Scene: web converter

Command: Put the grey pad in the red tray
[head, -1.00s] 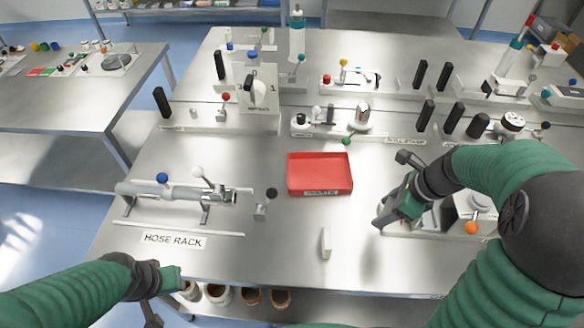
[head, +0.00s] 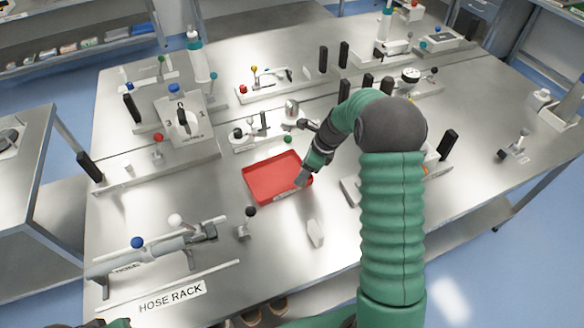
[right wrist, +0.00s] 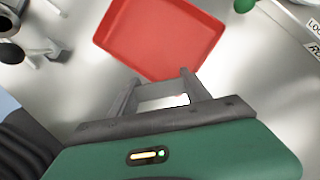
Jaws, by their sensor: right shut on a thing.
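The red tray (head: 262,176) lies on the steel table in the middle of the head view. It also shows at the top of the right wrist view (right wrist: 160,35). My right gripper (head: 303,179) is over the tray's right edge in the head view. In the right wrist view the gripper (right wrist: 160,80) points toward the tray's near edge. Its fingers are shut on the grey pad (right wrist: 161,91), of which only a narrow part shows between them. The pad is hard to make out in the head view. My left gripper's fingers are out of view.
A white upright block (head: 315,233) stands in front of the tray. A black-knobbed lever (head: 247,222) and the hose rack (head: 165,258) are to the left. A green knob (head: 288,140) and several fixtures stand behind the tray. The tray looks empty.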

